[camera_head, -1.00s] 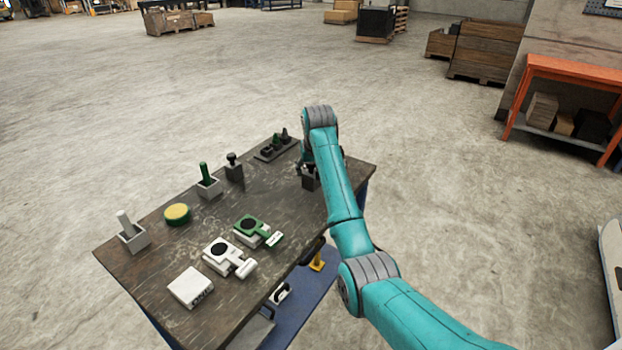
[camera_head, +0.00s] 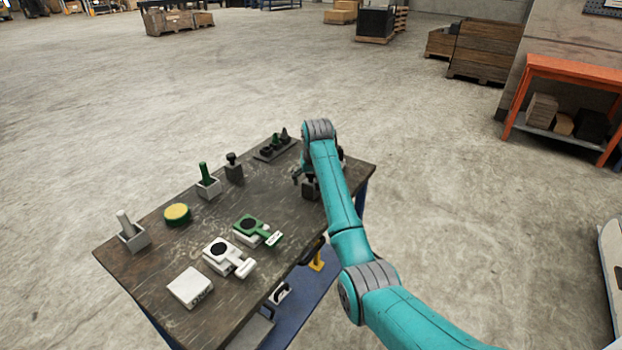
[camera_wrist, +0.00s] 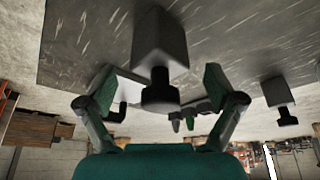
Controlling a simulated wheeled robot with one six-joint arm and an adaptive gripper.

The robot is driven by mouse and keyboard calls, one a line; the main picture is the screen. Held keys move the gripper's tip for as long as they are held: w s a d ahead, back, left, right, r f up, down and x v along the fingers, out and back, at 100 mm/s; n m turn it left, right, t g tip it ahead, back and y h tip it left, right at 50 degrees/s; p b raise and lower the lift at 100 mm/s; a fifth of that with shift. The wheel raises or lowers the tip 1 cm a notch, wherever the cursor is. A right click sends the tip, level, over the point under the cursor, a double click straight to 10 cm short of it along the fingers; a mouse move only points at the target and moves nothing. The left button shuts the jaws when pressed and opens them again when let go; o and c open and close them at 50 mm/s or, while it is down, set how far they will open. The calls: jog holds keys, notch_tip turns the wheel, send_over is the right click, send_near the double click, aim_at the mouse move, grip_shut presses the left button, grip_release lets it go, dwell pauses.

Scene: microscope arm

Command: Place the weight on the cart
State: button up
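A dark grey block weight with a black knob (camera_head: 311,190) stands upright on the dark top of the cart (camera_head: 148,275), near its far right end. My gripper (camera_head: 304,177) is right above it, partly hidden by my arm. In the wrist view the weight (camera_wrist: 160,45) lies between and beyond the two green-padded fingers of my gripper (camera_wrist: 160,85). The fingers are spread wide, with clear gaps on both sides of the knob. A similar dark weight with a knob (camera_head: 234,168) stands farther left on the top, and probably shows at the right of the wrist view (camera_wrist: 279,95).
The top also bears a small dark rack (camera_head: 276,150), a green-handled block (camera_head: 208,185), a yellow disc (camera_head: 177,214), a grey-handled block (camera_head: 132,234), a green device (camera_head: 255,230), a white device (camera_head: 227,257) and a white box (camera_head: 190,288). The middle is fairly clear.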

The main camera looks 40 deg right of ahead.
jog(key=shift+r, duration=0.1)
jog(key=v, duration=1.2)
dwell(0.4)
